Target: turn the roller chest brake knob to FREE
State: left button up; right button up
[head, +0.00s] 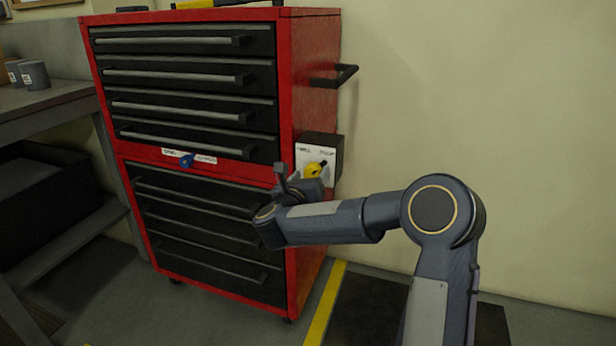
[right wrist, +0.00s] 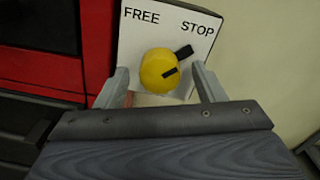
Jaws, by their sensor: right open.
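The brake knob is a yellow round knob (right wrist: 167,72) with a black pointer, on a white plate (right wrist: 216,24) lettered FREE at left and STOP at right. Its pointer aims up and right, toward STOP. In the head view the yellow knob (head: 314,171) shows on the side box of the red roller chest (head: 318,60). My right gripper (right wrist: 160,82) is open, with one finger on each side of the knob's lower part. I cannot tell whether the fingers touch it. In the head view the right gripper (head: 296,178) is partly hidden by its own wrist. My left gripper is not in view.
A blue knob (head: 186,160) with a white label sits on the chest's front. A black handle (head: 335,76) sticks out from the chest's side. A grey bench (head: 50,102) with cups stands at left. Wall lies behind; a yellow floor line (head: 325,305) runs beside the chest.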

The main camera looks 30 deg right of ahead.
jog(key=shift+w+d, duration=0.3)
jog(key=shift+d, duration=0.05)
jog(key=shift+c, duration=0.4)
jog(key=c, duration=0.9)
